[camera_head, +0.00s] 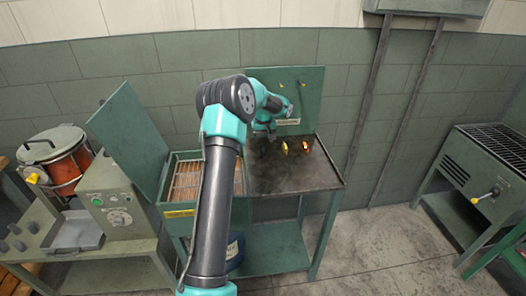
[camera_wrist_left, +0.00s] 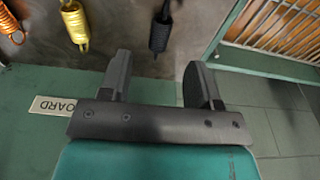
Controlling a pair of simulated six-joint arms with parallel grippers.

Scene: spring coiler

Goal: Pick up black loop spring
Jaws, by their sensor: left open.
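The black loop spring (camera_wrist_left: 160,33) shows in the left wrist view on the dark worktop, just beyond the fingertips and about in line with the gap between them. My left gripper (camera_wrist_left: 157,66) is open and empty, with its two dark fingers apart from the spring. In the head view my left gripper (camera_head: 263,128) is over the back left of the worktop. There the black spring cannot be told apart from the dark gripper and surface. My right gripper is not in view.
A gold spring (camera_wrist_left: 75,27) and an orange spring (camera_wrist_left: 9,24) lie left of the black one in the wrist view. A green board (camera_head: 310,95) stands behind the worktop (camera_head: 310,178). A slatted green bin (camera_head: 180,212) adjoins its left side. The worktop's front right is clear.

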